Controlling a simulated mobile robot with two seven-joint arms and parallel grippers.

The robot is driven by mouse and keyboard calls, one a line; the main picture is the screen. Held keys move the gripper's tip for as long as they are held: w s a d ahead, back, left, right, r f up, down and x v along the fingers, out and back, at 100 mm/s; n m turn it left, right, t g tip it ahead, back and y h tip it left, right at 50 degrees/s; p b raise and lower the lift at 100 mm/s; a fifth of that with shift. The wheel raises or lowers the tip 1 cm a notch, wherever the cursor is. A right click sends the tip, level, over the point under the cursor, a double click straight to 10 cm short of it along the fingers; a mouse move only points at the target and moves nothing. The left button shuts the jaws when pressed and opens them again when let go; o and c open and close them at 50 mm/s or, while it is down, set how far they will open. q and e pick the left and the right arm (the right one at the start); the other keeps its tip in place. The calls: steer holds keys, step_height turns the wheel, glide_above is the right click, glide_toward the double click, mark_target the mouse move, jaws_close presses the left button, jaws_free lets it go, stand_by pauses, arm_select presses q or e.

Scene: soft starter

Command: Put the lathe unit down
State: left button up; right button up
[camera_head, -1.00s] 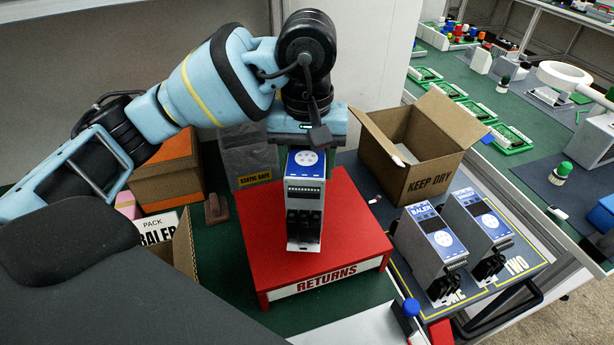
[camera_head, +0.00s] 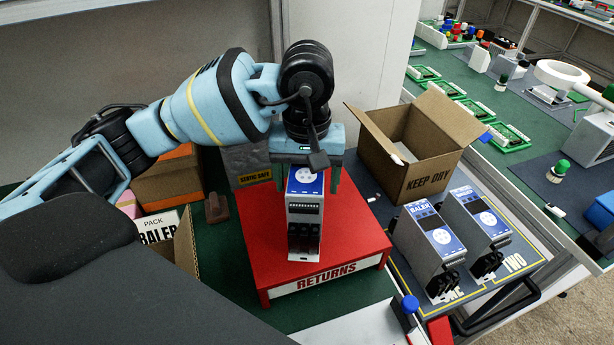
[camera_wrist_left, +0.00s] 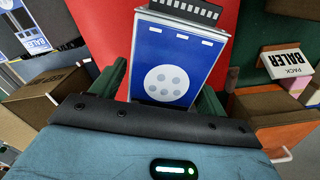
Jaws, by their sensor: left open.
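The lathe unit, taken to be the grey and black unit with a blue top label (camera_head: 305,222), stands upright on the red RETURNS platform (camera_head: 358,240). Its name is not readable here. My left gripper (camera_head: 309,184) is directly above it, with its green fingers spread on either side of the unit's upper part. In the left wrist view, the blue label (camera_wrist_left: 172,65) lies between the open fingers, with a gap visible at the sides. The unit's lower rear is hidden. My right gripper is not in view.
Two BALER units (camera_head: 432,245) (camera_head: 478,228) stand on the marked ONE and TWO spots to the right. An open KEEP DRY carton (camera_head: 428,183) is behind them. A PACK BALER box (camera_head: 185,245) and brown boxes are at left. The platform around the unit is clear.

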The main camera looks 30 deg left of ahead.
arm_select(q)
steer(key=shift+r, duration=3.95)
